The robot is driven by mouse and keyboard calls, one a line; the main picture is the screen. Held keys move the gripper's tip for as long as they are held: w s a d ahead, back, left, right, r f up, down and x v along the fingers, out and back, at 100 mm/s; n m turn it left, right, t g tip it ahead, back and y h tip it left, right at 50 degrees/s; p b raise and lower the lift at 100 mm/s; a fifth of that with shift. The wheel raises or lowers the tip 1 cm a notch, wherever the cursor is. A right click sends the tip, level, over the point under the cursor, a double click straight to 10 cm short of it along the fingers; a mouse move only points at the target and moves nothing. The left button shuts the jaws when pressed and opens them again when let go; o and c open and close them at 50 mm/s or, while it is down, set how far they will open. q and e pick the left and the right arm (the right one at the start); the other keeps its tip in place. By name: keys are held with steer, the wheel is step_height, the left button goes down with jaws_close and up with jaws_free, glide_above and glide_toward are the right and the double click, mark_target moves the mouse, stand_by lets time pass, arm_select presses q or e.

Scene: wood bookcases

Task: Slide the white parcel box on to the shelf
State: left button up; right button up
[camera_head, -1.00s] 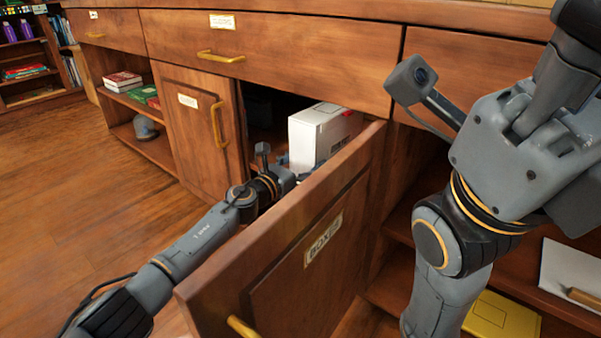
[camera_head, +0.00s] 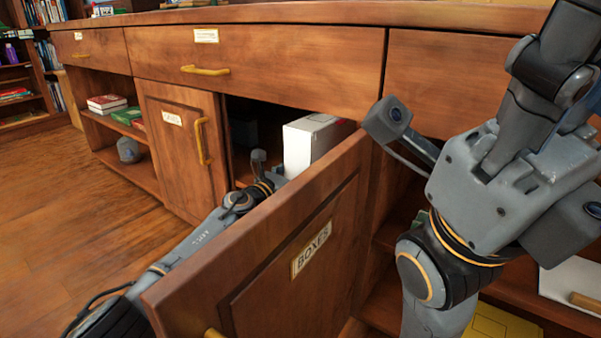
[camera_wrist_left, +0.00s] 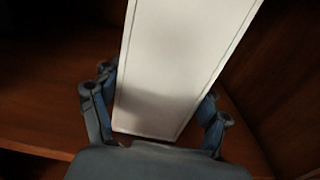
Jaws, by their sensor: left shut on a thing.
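The white parcel box (camera_head: 308,140) stands upright in the open cupboard behind the door marked BOXES, in the head view. In the left wrist view the white box (camera_wrist_left: 178,70) fills the middle, between the two fingers of my left gripper (camera_wrist_left: 158,125), which is shut on it. In the head view my left arm reaches into the cupboard beside the door, and its fingers are hidden behind the door. The cupboard shelf (camera_wrist_left: 50,110) shows as brown wood beside the box. My right arm is at the right of the head view, with its fingers out of sight.
The open door (camera_head: 290,255) stands out between my two arms, close to the left one. The other door (camera_head: 182,150) is closed to the left. Drawers (camera_head: 260,65) run above the opening. Open shelves with books (camera_head: 108,102) are at the left.

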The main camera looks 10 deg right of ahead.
arm_select(q)
steer(key=o, duration=1.5)
steer(key=shift+r, duration=0.1)
steer(key=shift+a, duration=0.1)
steer(key=shift+s+a, duration=0.45)
steer(key=shift+a, duration=0.15)
steer(key=v, duration=1)
steer(key=shift+s, duration=0.25)
